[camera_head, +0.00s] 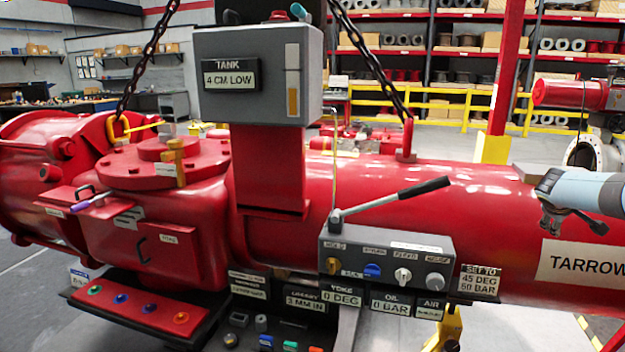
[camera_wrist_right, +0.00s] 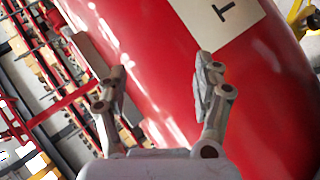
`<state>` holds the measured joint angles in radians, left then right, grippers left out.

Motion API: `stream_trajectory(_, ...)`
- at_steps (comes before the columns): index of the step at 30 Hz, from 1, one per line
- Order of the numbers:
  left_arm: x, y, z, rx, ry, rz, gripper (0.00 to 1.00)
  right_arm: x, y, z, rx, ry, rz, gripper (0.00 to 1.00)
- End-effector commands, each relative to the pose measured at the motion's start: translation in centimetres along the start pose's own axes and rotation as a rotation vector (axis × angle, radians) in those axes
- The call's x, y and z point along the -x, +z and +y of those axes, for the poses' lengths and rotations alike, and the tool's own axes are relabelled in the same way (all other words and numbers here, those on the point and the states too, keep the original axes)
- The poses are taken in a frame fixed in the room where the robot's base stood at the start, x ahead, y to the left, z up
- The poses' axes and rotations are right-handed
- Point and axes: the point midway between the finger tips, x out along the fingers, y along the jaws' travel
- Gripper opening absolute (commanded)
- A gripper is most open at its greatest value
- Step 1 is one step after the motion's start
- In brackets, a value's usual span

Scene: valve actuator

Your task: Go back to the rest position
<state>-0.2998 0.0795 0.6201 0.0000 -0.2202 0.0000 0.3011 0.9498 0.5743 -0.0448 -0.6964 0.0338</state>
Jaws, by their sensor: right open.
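I cannot tell the exact gap to the cylinder. My left gripper shows in neither view.
A grey control panel (camera_head: 385,262) with a black-handled lever (camera_head: 400,197) and knobs is mounted on the actuator's front. A grey tank box (camera_head: 255,75) stands above, between hanging chains (camera_head: 365,50). A red tray (camera_head: 135,310) with coloured buttons is at lower left. Shelves are behind.

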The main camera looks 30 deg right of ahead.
Motion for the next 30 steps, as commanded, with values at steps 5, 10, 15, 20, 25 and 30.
stream_trajectory(5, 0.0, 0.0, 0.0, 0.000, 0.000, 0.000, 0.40, -2.9, 8.3, -3.5, 0.231, -0.015, 0.075, 0.68)
stream_trajectory(10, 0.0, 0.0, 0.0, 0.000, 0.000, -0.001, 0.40, -3.9, 14.5, -5.4, 0.379, -0.054, 0.128, 0.68)
stream_trajectory(15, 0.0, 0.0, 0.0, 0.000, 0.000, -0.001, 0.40, -4.0, 20.0, -7.2, 0.490, -0.109, 0.169, 0.68)
stream_trajectory(20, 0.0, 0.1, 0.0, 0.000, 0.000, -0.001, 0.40, -3.2, 22.9, -13.8, 0.450, -0.190, 0.146, 0.68)
stream_trajectory(25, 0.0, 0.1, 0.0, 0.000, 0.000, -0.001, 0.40, -1.5, 26.6, -21.6, 0.414, -0.291, 0.119, 0.68)
stream_trajectory(30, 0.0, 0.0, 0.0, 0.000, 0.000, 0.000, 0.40, 2.5, 31.4, -32.2, 0.364, -0.430, 0.080, 0.68)
